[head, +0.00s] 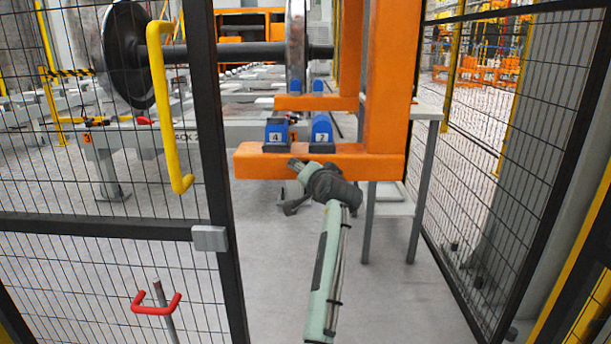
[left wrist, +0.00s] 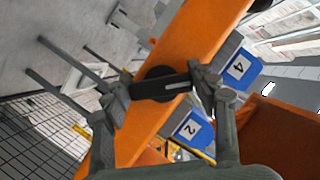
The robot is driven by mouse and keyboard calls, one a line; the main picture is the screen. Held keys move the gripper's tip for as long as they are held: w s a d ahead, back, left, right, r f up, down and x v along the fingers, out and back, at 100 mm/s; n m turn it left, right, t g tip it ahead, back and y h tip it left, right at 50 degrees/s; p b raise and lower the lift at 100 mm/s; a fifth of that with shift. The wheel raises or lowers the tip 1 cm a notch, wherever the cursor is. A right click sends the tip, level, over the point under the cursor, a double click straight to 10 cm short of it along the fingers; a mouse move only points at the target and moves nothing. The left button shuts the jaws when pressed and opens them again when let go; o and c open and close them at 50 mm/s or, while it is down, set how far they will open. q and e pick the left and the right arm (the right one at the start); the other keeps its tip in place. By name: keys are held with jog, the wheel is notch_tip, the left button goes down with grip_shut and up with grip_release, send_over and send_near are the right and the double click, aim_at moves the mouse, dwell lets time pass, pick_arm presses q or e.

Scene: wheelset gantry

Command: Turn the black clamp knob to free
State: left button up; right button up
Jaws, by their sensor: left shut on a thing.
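The black clamp knob (left wrist: 155,89) shows in the left wrist view as a dark bar on a round base, on the face of the orange gantry beam (left wrist: 196,35). My left gripper (left wrist: 162,84) has a finger at each end of the bar and is shut on it. In the head view my left gripper (head: 297,184) is at the front of the lower orange beam (head: 255,164), below the blue blocks. The knob cannot be made out there. My right gripper is not in view.
Blue blocks marked 4 (head: 276,132) and 2 (head: 321,131) stand on the beam just above the gripper. A mesh gate with a yellow handle (head: 163,100) stands at left. More mesh fence (head: 480,150) is at right. A wheelset (head: 127,55) stands behind.

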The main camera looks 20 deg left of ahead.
pick_arm(q)
jog(key=o, duration=1.2)
jog(key=shift+c, duration=0.2)
jog(key=v, duration=1.2)
